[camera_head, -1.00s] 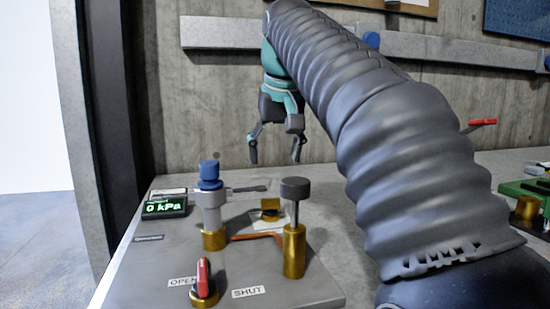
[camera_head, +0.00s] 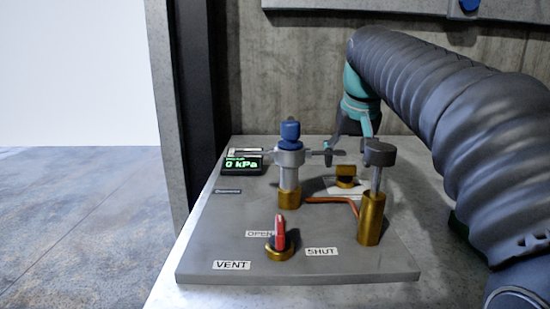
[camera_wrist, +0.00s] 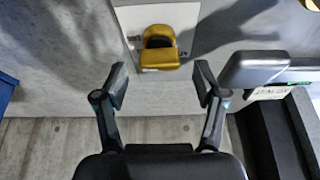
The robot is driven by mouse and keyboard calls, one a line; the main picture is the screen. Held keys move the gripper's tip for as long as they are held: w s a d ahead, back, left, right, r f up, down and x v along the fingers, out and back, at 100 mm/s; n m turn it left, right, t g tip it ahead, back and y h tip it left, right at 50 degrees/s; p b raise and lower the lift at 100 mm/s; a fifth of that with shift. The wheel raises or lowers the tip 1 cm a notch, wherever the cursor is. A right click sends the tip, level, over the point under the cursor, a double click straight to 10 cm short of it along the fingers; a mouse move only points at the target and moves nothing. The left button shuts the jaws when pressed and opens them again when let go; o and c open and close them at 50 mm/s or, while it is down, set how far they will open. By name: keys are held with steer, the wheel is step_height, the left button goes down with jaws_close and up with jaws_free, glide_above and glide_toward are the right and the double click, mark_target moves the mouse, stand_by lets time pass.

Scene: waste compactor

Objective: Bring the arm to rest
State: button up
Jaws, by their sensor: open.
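My gripper (camera_wrist: 160,88) is open and empty in the wrist view, its two fingers spread apart. A yellow block-like fitting (camera_wrist: 159,48) on a white plate lies beyond the fingertips, apart from them. In the head view my gripper (camera_head: 352,130) hangs behind the bench fixture, partly hidden by the dark-topped brass post. My grey ribbed arm reaches in from the right and bends down at its teal wrist. The yellow fitting (camera_head: 346,172) also shows in the head view, in front of my gripper.
A grey panel (camera_head: 300,262) carries a red-handled valve (camera_head: 280,235), a blue-topped post (camera_head: 290,158), a brass post with a dark knob (camera_head: 372,215) and a display (camera_head: 243,164) reading 0 kPa. A concrete wall (camera_head: 290,70) stands behind. Open floor (camera_head: 90,210) lies left.

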steer(key=shift+x, duration=0.95)
